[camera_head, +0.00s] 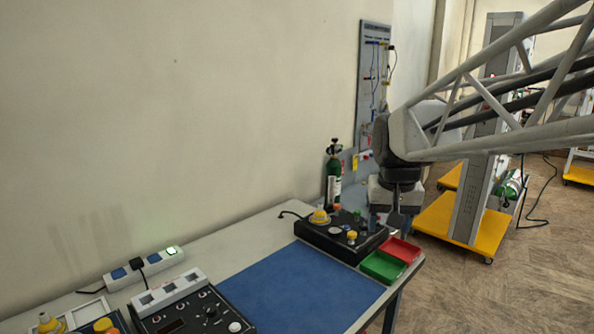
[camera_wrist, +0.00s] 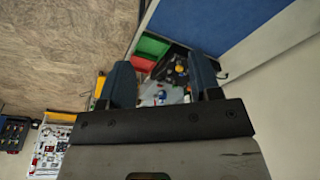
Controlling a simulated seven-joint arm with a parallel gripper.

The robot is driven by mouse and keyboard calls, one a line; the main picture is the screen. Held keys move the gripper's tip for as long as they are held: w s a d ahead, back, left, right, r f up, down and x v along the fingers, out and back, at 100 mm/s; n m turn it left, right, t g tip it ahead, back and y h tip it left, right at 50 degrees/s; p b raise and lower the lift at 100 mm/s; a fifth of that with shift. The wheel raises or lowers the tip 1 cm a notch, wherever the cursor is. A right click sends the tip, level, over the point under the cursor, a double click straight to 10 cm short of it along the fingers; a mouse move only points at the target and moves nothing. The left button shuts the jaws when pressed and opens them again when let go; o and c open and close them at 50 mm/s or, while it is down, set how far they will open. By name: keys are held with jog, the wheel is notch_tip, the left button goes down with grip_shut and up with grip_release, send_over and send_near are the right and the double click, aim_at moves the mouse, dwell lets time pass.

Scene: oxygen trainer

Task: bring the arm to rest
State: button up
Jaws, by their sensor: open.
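My gripper (camera_head: 384,217) hangs from my arm at the right of the head view, above the far right end of the table (camera_head: 216,254). In the wrist view my gripper (camera_wrist: 164,82) shows two dark fingers spread apart with no object held between them. Behind the fingers, a black control box (camera_wrist: 180,66) with knobs shows in part. The same black box (camera_head: 318,241) stands on the table in the head view, left of the gripper. I cannot tell the exact height of the gripper above the table.
A red tray (camera_head: 404,249) and a green tray (camera_head: 382,267) sit at the table's right edge, close to my gripper. A green cylinder (camera_head: 333,180) stands behind the black box. The blue mat (camera_head: 300,291) is bare. A yellow-based trolley (camera_head: 461,227) stands at right.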

jog(key=s+f, duration=0.4)
jog(key=s, duration=0.7)
jog(key=s+f+n, duration=0.1)
jog(key=s+f, duration=0.4)
jog(key=s, duration=0.6)
jog(key=shift+s+t, duration=0.15)
jog(key=shift+t, duration=0.15)
jog(key=shift+o, duration=0.2)
jog(key=shift+d, duration=0.1)
dwell(0.4)
